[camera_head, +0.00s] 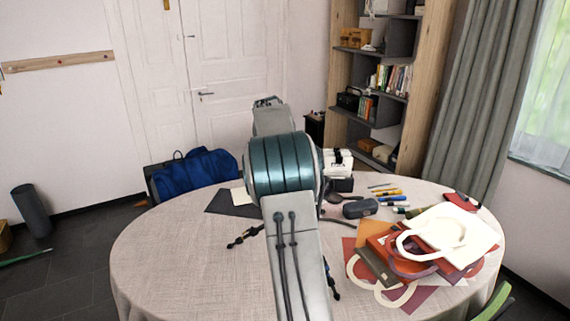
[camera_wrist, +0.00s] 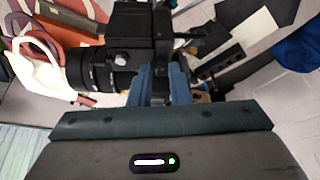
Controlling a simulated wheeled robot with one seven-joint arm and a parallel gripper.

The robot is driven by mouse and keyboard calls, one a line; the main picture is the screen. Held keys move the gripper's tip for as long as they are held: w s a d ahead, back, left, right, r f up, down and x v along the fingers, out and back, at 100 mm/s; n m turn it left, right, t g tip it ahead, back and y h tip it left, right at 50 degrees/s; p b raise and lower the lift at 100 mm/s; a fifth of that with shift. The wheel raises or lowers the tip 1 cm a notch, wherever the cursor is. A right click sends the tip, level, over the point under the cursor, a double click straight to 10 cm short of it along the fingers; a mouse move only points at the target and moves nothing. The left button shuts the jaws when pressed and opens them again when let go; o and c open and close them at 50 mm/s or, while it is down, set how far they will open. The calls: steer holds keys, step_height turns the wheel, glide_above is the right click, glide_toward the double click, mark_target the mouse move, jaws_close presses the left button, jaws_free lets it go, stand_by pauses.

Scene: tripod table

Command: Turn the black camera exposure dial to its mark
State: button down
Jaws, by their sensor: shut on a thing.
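In the wrist view the black camera (camera_wrist: 136,22) fills the top middle, with its ribbed lens (camera_wrist: 88,70) pointing left. My gripper (camera_wrist: 160,80) has its two blue-grey fingers close together at the camera, shut on a black part of it that I take to be the exposure dial. The fingers cover most of that part, so its mark and its angle cannot be seen. In the head view my arm hides the camera and my gripper; only dark tripod legs (camera_head: 245,236) show at either side of the arm.
The round, cloth-covered table (camera_head: 170,265) carries a pile of coloured cut-out sheets (camera_head: 440,240) at the right. A grey case (camera_head: 360,208) and several pens or markers (camera_head: 388,192) lie nearby. A dark sheet (camera_head: 230,203) lies at the back left. The table's left side is clear.

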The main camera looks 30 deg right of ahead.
stand_by(0.3)
steer(key=c, duration=1.6)
jaws_free()
steer(key=shift+r, duration=0.1)
steer(key=v, duration=1.3)
steer(key=shift+a+r+b, duration=0.15)
steer(key=shift+r+b, duration=0.15)
steer(key=shift+s+a, duration=0.1)
